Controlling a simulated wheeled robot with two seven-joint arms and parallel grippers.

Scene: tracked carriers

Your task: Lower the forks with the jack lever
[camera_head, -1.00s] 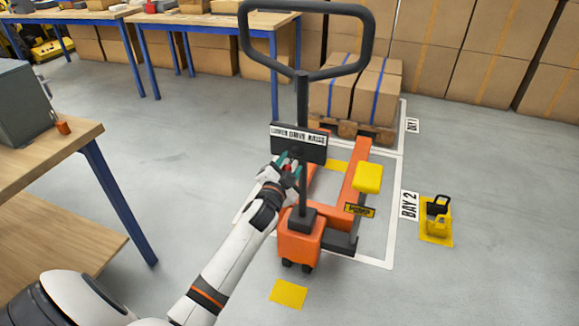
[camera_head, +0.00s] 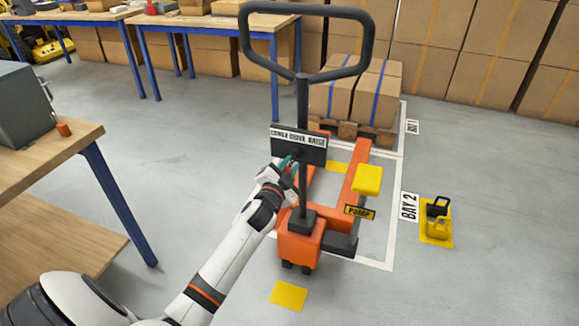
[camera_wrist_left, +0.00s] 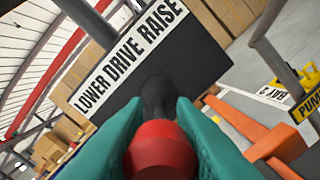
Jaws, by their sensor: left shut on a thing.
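The orange pallet jack (camera_head: 300,243) stands in the white outline of bay 2, its black handle loop (camera_head: 305,76) upright. Its orange forks (camera_head: 356,168) point away from me and carry no load that I can see. A dark plate (camera_head: 299,150) on the handle post reads LOWER DRIVE RAISE. My left gripper (camera_head: 288,165) is just below this plate, its teal fingers shut on the red knob (camera_wrist_left: 157,150) of the jack lever. The lever's black stem (camera_wrist_left: 158,96) shows beyond the knob in the left wrist view. I cannot tell the lever's exact setting. My right gripper is not in view.
A pallet (camera_head: 365,132) with strapped boxes stands beyond the forks. A yellow pump pedal (camera_head: 367,179) is at the jack's right, and a yellow block with a black handle (camera_head: 437,218) on the floor. A workbench (camera_head: 50,165) stands left; stacked boxes line the back.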

